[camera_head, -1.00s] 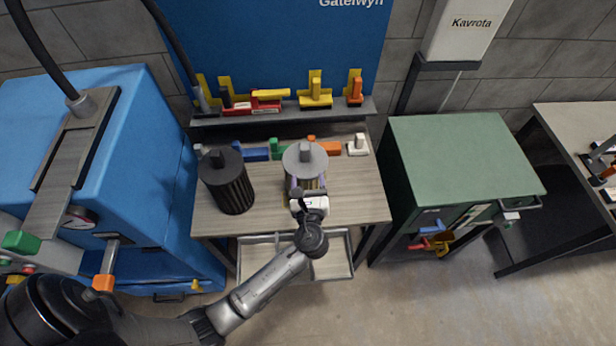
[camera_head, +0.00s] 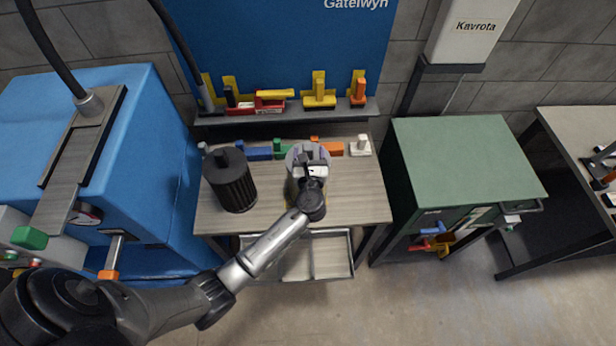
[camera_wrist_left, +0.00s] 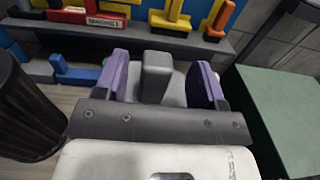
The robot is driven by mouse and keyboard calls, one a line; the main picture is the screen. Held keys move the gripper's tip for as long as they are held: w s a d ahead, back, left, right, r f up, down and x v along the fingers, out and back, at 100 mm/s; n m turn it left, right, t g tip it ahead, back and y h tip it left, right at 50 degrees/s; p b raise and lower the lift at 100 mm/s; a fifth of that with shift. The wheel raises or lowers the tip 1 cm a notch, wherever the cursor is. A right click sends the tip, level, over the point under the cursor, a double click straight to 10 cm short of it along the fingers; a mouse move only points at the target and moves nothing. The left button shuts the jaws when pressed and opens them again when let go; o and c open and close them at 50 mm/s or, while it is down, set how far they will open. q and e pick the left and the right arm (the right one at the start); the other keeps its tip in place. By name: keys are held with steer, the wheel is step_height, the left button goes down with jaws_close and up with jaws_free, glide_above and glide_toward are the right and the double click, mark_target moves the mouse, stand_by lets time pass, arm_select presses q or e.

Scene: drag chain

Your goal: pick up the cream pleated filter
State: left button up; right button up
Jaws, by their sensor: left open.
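The cream pleated filter (camera_head: 293,160) stands upright on the wooden bench. My left gripper and wrist cover most of it in the head view, and its pleats are hidden there. Its grey cap shows, and its upright grey knob (camera_wrist_left: 156,78) is in the middle of the left wrist view. My left gripper (camera_head: 311,156) is over the cap. Its purple-padded fingers (camera_wrist_left: 162,72) are open, one on each side of the knob, with a visible gap at both sides. My right gripper is not in view.
A black pleated filter (camera_head: 231,180) stands on the bench left of the cream one. Behind are coloured blocks (camera_head: 258,153) and a shelf (camera_head: 215,119) with yellow, red and orange parts. A blue machine (camera_head: 110,120) stands left, a green cabinet (camera_head: 460,165) right.

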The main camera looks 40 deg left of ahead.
mark_target(308, 144)
arm_select(q)
steer(key=shift+x, duration=2.15)
steer(key=shift+s+f, duration=0.1)
steer(key=shift+f, duration=0.05)
steer(key=shift+c, duration=0.3)
jaws_close()
